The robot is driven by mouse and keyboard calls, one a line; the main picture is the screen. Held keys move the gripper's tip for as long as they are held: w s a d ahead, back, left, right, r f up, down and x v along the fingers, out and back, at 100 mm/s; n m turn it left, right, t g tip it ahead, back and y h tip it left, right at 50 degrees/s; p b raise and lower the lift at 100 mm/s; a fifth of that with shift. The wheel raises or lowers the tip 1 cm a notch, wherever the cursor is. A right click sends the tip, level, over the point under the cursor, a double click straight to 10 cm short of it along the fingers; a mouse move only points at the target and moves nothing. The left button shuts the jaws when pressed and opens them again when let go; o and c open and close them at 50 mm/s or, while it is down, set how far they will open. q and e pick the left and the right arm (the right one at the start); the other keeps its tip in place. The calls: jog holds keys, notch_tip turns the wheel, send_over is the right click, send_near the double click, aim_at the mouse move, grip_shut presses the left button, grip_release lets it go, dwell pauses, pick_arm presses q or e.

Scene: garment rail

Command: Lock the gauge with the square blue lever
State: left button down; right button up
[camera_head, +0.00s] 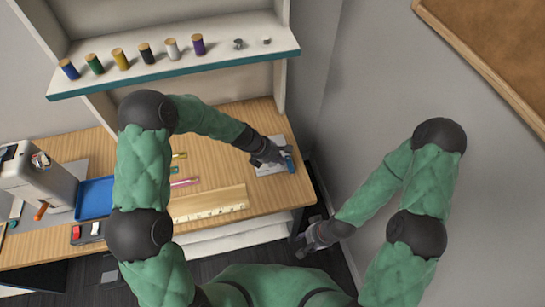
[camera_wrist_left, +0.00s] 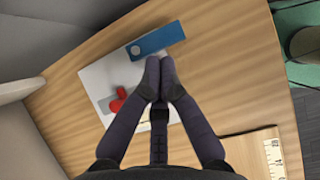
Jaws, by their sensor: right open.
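A white plate (camera_head: 268,168) lies near the right end of the table; it also shows in the left wrist view (camera_wrist_left: 96,78). A red knob (camera_wrist_left: 117,103) on a grey piece sits on the plate. My left gripper (camera_wrist_left: 161,72) is over the plate, its fingertips together just beside the blue lever's near edge, nothing seen between them. Contact cannot be told. My right gripper (camera_head: 303,243) is open, low beside the table.
A wooden ruler (camera_head: 208,204) lies on the table left of the plate. A blue tray (camera_head: 94,198) and a sewing machine (camera_head: 35,180) stand further left. A shelf (camera_head: 180,62) with several thread spools hangs above. A wall (camera_head: 375,90) rises to the right.

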aim_at(289, 165)
pick_arm(q)
jog(key=shift+b+x, duration=0.45)
jog(key=shift+x, duration=1.25)
pick_arm(e)
jog(key=shift+f, duration=0.65)
pick_arm(q)
jog(key=shift+d, duration=0.1)
pick_arm(e)
jog(key=shift+a, duration=0.1)
pick_arm(q)
jog(key=shift+n, duration=0.4)
pick_arm(e)
jog(key=shift+w+a+f, duration=0.1)
jog(key=shift+a, duration=0.15)
